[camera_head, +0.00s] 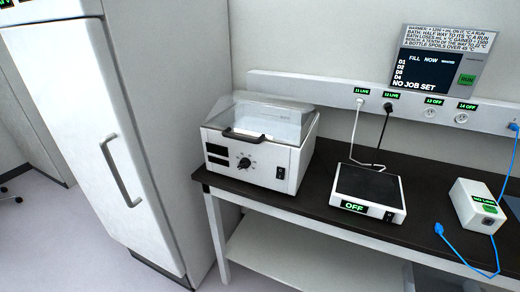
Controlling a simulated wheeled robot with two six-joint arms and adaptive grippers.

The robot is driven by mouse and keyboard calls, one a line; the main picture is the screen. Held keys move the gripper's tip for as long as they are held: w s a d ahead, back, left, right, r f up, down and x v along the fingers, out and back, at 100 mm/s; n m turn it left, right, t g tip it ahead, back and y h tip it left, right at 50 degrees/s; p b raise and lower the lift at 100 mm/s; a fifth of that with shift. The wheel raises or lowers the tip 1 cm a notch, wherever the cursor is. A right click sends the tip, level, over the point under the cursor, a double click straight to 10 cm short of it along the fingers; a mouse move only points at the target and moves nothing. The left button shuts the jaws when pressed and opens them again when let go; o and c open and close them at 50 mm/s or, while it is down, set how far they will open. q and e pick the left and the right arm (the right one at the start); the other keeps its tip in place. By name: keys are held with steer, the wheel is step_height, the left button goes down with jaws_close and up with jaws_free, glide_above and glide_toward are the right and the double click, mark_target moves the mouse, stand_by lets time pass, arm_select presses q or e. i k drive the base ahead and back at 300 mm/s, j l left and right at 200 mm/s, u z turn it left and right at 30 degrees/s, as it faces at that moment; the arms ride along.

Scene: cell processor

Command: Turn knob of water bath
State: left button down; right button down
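The water bath (265,165) is a white box with a clear, closed lid (262,115) and a dark lid handle. It stands at the left end of the dark bench. Its round black knob (244,163) is on the front panel, with pale marks around it. Two dark display strips are left of the knob, and a dark switch is at the right of the panel. The knob's pointer setting is too small to read. Neither of my grippers shows in the head view.
A flat device marked OFF (368,192) stands right of the bath on the bench (300,200). A white box (478,205) with a blue cable is farther right. A tall white cabinet (95,130) stands left of the bench. The wall has a socket rail (345,97) and a display panel (437,62).

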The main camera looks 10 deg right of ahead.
mark_target(245, 164)
steer(key=k+l, duration=0.45)
steer(key=k+l+z, duration=0.1)
steer(key=z, duration=0.3)
steer(key=k+l+z, duration=0.1)
steer(key=z, duration=0.25)
steer(key=l+z, duration=0.25)
steer(key=z, duration=1.15)
